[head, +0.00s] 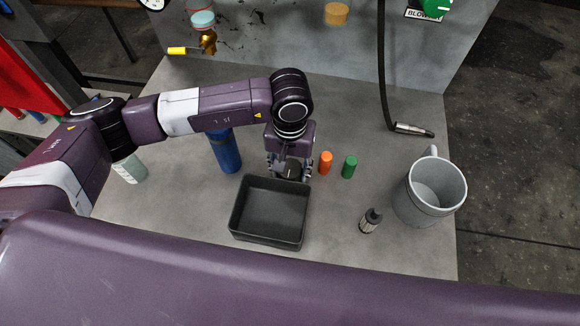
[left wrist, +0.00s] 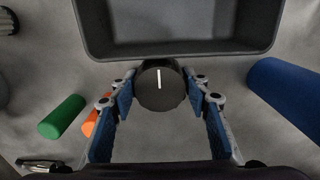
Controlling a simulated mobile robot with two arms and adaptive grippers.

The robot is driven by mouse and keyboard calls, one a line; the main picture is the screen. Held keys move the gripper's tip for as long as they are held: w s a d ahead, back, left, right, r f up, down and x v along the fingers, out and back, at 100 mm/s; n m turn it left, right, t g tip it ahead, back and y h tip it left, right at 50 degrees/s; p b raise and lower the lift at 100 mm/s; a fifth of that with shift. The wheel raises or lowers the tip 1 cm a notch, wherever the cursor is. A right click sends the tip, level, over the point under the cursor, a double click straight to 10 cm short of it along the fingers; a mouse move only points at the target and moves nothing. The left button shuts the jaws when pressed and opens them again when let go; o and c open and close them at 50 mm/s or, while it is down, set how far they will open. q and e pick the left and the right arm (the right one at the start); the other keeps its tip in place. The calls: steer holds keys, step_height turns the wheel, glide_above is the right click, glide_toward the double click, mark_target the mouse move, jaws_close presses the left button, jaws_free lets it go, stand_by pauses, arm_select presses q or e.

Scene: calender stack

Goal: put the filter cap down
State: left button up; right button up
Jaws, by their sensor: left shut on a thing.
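The filter cap (left wrist: 160,86) is a round black cap with a white line on top. My left gripper (left wrist: 160,98) is shut on it, with the blue-padded fingers on either side of the cap. In the head view my left gripper (head: 289,170) points down just behind the far edge of the dark tray, and the cap is mostly hidden there by the gripper. Whether the cap touches the bench I cannot tell. My right gripper is not in view.
The empty dark tray (head: 265,241) is close in front of the gripper. A blue cylinder (head: 226,152) stands left; orange (head: 325,163) and green (head: 349,167) cylinders stand right. Bench (head: 335,235) is clear right of the tray.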

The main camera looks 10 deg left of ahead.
arm_select(q)
steer(key=shift+f, duration=0.1)
steer(key=shift+f+b, duration=0.1)
steer(key=shift+b, duration=0.2)
steer(key=o, duration=1.2)
steer(key=shift+c, duration=0.2)
